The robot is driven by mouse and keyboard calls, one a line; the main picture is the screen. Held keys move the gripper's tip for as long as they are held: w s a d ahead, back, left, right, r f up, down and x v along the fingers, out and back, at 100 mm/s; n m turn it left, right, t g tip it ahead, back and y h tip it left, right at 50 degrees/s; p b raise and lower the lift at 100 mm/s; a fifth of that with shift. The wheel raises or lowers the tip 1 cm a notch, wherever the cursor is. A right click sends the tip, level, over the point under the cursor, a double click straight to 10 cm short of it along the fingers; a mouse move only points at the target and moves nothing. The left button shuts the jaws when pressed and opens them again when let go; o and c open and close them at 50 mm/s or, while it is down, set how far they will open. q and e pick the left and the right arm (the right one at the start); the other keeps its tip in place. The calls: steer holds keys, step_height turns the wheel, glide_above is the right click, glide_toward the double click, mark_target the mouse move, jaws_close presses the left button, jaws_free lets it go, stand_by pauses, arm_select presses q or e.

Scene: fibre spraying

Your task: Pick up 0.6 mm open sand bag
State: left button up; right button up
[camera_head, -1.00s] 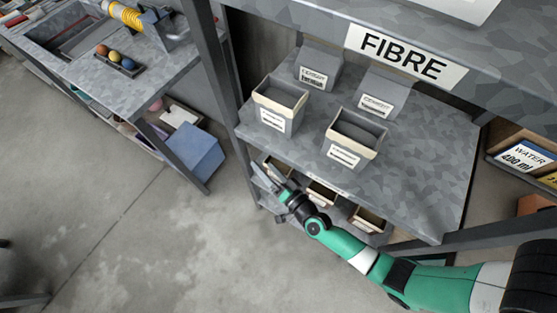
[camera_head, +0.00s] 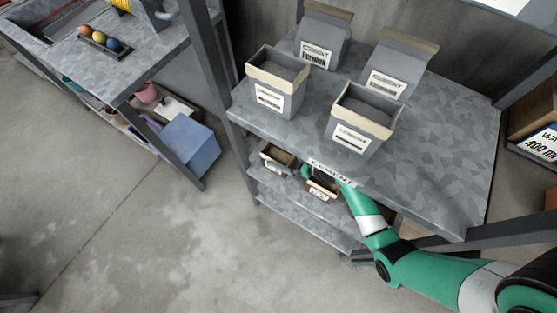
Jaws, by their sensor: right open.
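Two small open bags with tan rims and brownish filling stand on the shelf below the cement shelf: a left bag (camera_head: 277,157) and a right bag (camera_head: 322,188). Their labels are too small to read, so I cannot tell which is the 0.6 mm sand. My right gripper (camera_head: 304,171) is open at the shelf's front edge, between and slightly behind these bags. Its fingers are mostly hidden under the cement shelf's edge, and I cannot tell whether they touch a bag. My left gripper is not in view.
The cement shelf (camera_head: 440,150) above holds open bags (camera_head: 275,85) (camera_head: 361,120) and closed bags (camera_head: 320,38) (camera_head: 398,65). A dark upright post (camera_head: 212,75) stands at the left. A blue box (camera_head: 188,145) lies under the left table. The floor (camera_head: 150,235) in front is clear.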

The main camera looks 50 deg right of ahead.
steer(key=shift+x, duration=0.8)
jaws_close()
steer(key=shift+r, duration=0.15)
